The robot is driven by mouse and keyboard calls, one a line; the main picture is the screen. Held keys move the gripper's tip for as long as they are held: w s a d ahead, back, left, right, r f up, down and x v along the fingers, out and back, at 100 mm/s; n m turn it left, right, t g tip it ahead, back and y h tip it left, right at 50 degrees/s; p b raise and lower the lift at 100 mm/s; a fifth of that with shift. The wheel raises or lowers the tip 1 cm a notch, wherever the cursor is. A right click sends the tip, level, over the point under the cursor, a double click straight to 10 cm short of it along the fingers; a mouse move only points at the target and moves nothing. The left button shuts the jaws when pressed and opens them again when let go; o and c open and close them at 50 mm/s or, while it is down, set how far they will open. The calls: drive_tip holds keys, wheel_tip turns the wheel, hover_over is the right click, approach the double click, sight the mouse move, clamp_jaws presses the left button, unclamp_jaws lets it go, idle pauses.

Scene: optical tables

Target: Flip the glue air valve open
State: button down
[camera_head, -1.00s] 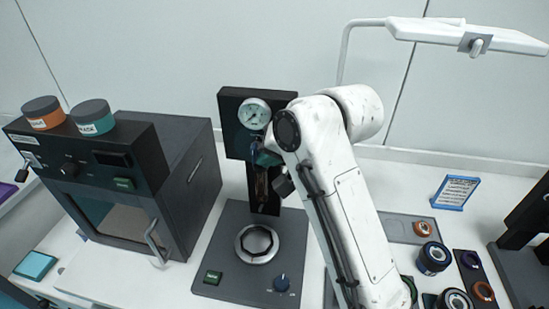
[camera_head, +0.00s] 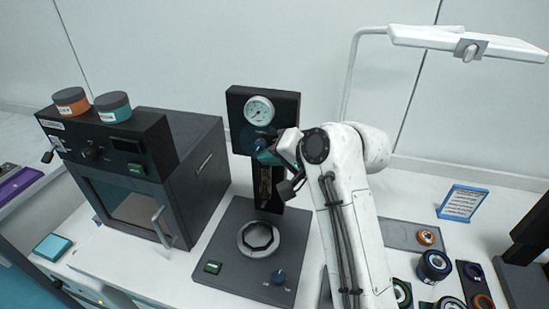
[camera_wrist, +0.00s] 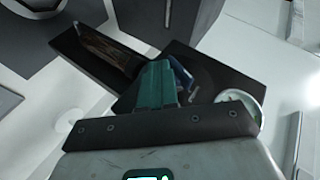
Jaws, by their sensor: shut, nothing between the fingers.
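The glue dispenser is a black upright panel (camera_head: 285,108) with a round white gauge (camera_head: 259,110) above a grey base (camera_head: 225,240). A blue valve handle (camera_head: 258,143) sits on the panel below the gauge. My gripper (camera_head: 267,158), with teal fingers, is at the panel just below the handle. In the wrist view my shut fingers (camera_wrist: 157,82) lie right beside the blue handle (camera_wrist: 182,76), which they partly hide. I cannot tell whether they touch it. The gauge (camera_wrist: 243,103) shows at the right there. A dark amber syringe (camera_head: 266,186) hangs below my gripper.
A dark oven (camera_head: 130,200) with two jars on top stands left of the dispenser. A blue-framed card (camera_head: 461,203) and several rolls (camera_head: 434,263) are at the right. A lamp (camera_head: 465,42) hangs at upper right. My arm covers the table right of the dispenser.

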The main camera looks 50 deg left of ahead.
drive_tip(key=y+b, duration=0.1)
drive_tip(key=f+m+g+y+b, duration=0.1)
drive_tip(key=y, duration=0.1)
drive_tip(key=shift+a+b, duration=0.1)
drive_tip(key=shift+b, duration=0.25)
drive_tip(key=shift+s+a+f+m+g+y+b, duration=0.1)
drive_tip(key=shift+f+m+g+y+b, duration=0.1)
drive_tip(key=shift+y+b, duration=0.5)
drive_tip(key=shift+s+a+f+m+g+y+b, duration=0.1)
drive_tip(key=shift+f+m+y+b, duration=0.1)
drive_tip(key=shift+y+b, duration=0.5)
drive_tip(key=shift+s+a+f+m+g+y+b, duration=0.15)
drive_tip(key=shift+m+y+b, duration=0.5)
drive_tip(key=shift+b, duration=1.35)
drive_tip(key=shift+a+f+m+g+y+b, duration=0.15)
drive_tip(key=shift+y+b, duration=0.9)
drive_tip(key=shift+b, duration=0.95)
drive_tip(key=shift+s+a+m+y+b, duration=0.15)
drive_tip(key=shift+m+y+b, duration=0.55)
drive_tip(key=shift+b, duration=1.25)
drive_tip(key=shift+f, duration=0.1)
drive_tip(key=f+b+v, duration=0.1)
drive_tip(key=b+v, duration=0.2)
drive_tip(key=v, duration=0.9)
drive_tip(key=shift+w+a, duration=0.2)
drive_tip(key=shift+f, duration=0.15)
